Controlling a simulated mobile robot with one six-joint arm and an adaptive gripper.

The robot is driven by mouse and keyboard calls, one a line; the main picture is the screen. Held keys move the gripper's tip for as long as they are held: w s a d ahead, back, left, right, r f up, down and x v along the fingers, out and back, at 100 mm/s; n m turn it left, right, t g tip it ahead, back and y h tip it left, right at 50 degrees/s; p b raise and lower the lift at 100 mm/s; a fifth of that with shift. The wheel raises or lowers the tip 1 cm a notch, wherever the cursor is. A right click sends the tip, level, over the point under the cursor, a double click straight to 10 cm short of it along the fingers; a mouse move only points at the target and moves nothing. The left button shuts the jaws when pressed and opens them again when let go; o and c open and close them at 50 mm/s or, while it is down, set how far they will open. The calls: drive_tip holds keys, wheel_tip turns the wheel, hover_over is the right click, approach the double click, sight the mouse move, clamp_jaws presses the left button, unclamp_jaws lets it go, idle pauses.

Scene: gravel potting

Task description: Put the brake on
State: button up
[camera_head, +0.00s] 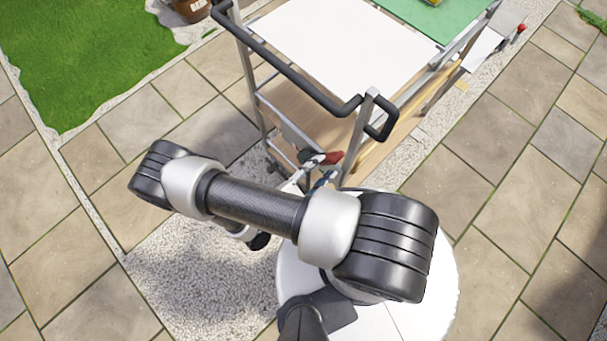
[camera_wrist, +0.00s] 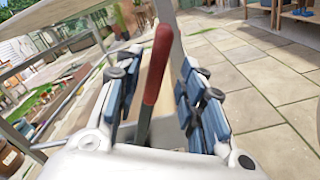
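The brake lever has a red handle (camera_wrist: 157,65) on a dark metal shank, and it stands upright, slightly tilted, in the wrist view. In the head view the red handle (camera_head: 333,157) shows small at the near end of the cart (camera_head: 300,100), low by its leg. My gripper (camera_wrist: 160,100) is open, with its blue-padded fingers on either side of the lever's lower part and visible gaps to it. In the head view my gripper (camera_head: 318,178) is small and partly hidden behind my arm at the cart's near end.
The cart has a black push handle (camera_head: 290,75) above my gripper and a white top (camera_head: 345,45). A red knob (camera_head: 521,29) sits at its far right corner. Paving (camera_head: 500,150) is clear on the right; grass (camera_head: 80,60) lies on the left.

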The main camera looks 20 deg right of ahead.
drive_tip(key=v, duration=0.8)
drive_tip(key=shift+a, duration=0.3)
drive_tip(key=shift+s, duration=0.1)
drive_tip(key=w+a+r+m+g+y, duration=0.15)
drive_tip(key=r+m+g+y, duration=0.3)
drive_tip(key=r, duration=0.65)
drive_tip(key=w+r+m+g+y, duration=0.2)
drive_tip(key=r+m+g+y, duration=0.3)
drive_tip(key=r, duration=0.5)
drive_tip(key=s+d+r+m+t+y, duration=0.2)
drive_tip(key=s+r+m+t+y, duration=0.1)
drive_tip(key=r, duration=0.6)
drive_tip(key=s+d+r+m+t+y, duration=0.2)
drive_tip(key=r+m+t+y, duration=0.1)
drive_tip(key=r, duration=0.6)
drive_tip(key=shift+s+t+y, duration=0.4)
drive_tip(key=shift+t+y, duration=0.35)
drive_tip(key=shift+t, duration=0.3)
drive_tip(key=shift+d+r, duration=0.1)
drive_tip(key=shift+d, duration=0.05)
drive_tip(key=shift+c, duration=0.4)
